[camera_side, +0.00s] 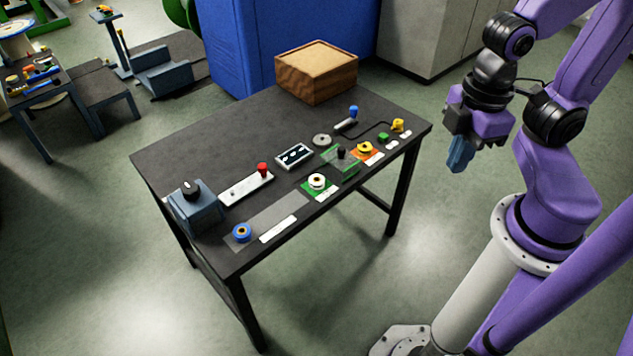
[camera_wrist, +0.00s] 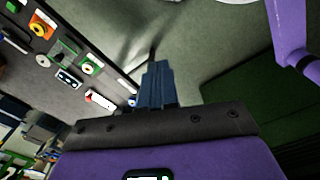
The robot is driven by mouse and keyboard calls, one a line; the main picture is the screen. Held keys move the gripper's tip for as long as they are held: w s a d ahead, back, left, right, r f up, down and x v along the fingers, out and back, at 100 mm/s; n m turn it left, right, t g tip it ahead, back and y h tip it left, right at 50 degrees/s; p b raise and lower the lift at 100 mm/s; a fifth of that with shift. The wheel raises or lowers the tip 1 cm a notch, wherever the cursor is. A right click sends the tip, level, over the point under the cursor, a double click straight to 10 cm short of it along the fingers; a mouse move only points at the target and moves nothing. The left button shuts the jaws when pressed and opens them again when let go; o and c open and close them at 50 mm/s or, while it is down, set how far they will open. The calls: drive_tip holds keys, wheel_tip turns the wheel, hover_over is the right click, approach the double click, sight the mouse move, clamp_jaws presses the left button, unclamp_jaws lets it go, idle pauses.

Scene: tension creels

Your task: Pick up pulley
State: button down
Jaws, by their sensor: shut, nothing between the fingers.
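Several small round wheel-like parts lie on the dark table, and I cannot tell which is the pulley. A blue ring (camera_side: 242,232) lies at the front left corner. A white ring (camera_side: 317,181) sits on a green patch, and a yellow-orange ring (camera_side: 364,148) on an orange patch. A flat grey disc (camera_side: 322,140) lies behind them. In the wrist view the yellow ring (camera_wrist: 40,29) and white ring (camera_wrist: 88,69) show at upper left. My gripper (camera_side: 459,162) is shut and empty, off the table's right side, fingers pointing down. Its blue fingers (camera_wrist: 157,78) are together in the wrist view.
The dark table (camera_side: 200,140) also holds a wooden box (camera_side: 316,75) at the back, a blue-grey box with a black knob (camera_side: 196,208) at left, a white bar with a red knob (camera_side: 247,188) and a black-and-white panel (camera_side: 294,154). Open floor lies between table and arm.

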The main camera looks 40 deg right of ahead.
idle(0.3)
drive_tip(key=shift+c, duration=2.1)
unclamp_jaws()
drive_tip(key=shift+w+a, duration=0.1)
